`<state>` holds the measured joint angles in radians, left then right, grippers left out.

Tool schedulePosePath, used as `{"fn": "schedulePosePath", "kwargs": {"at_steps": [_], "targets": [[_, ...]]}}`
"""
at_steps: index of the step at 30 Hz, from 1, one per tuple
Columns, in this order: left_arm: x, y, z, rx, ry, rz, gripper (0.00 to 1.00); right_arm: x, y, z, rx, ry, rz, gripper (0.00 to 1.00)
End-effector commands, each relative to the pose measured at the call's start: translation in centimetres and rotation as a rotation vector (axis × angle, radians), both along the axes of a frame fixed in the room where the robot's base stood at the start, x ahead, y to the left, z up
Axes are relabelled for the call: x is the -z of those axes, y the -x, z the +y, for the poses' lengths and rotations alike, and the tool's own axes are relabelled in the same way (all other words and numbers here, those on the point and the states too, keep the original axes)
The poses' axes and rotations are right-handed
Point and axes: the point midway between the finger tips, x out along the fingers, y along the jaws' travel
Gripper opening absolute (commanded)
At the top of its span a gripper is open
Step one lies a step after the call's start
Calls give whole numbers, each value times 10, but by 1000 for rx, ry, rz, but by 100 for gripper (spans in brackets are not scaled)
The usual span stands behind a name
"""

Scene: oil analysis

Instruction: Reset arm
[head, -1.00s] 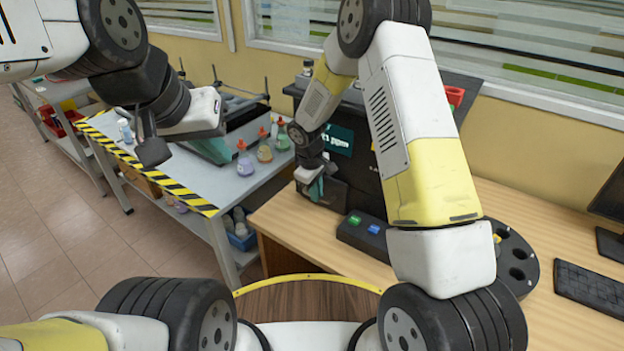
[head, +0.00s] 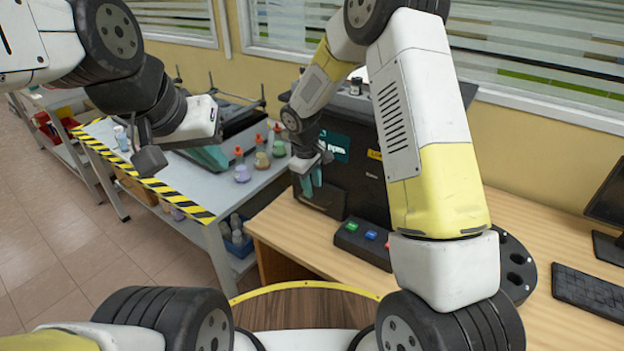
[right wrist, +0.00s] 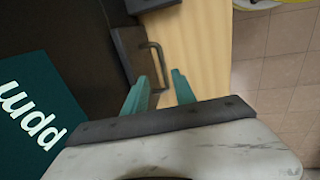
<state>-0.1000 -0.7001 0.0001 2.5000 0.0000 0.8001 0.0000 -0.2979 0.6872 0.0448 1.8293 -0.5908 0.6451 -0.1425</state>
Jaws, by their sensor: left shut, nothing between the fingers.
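My right gripper (head: 311,184) has teal fingers and hangs in front of the dark analyzer (head: 362,170). The analyzer's teal screen (right wrist: 35,115) shows "ppm" in the right wrist view. My left gripper (head: 148,152) is shut and empty, raised in front of the grey side table (head: 190,185).
Several small flasks with orange tops (head: 242,170) stand on the side table, which has a striped edge. A button box (head: 362,242) sits before the analyzer on the wooden desk (head: 300,225). A black round rack (head: 517,265) and keyboard (head: 592,290) are to the right.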

Motion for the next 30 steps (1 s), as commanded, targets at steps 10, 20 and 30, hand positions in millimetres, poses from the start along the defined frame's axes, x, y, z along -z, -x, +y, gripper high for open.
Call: {"fn": "schedulePosePath", "kwargs": {"at_steps": [10, 20, 30], "targets": [[0, 0, 0, 0, 0, 0, 0, -18, 3, 2, 0, -1, 1, 33], [0, 0, 0, 0, 0, 0, 0, -46, 9, -10, 50, -24, -24, 33], [0, 0, 0, 0, 0, 0, 0, -179, 82, -73, 346, -187, -141, 33]]}}
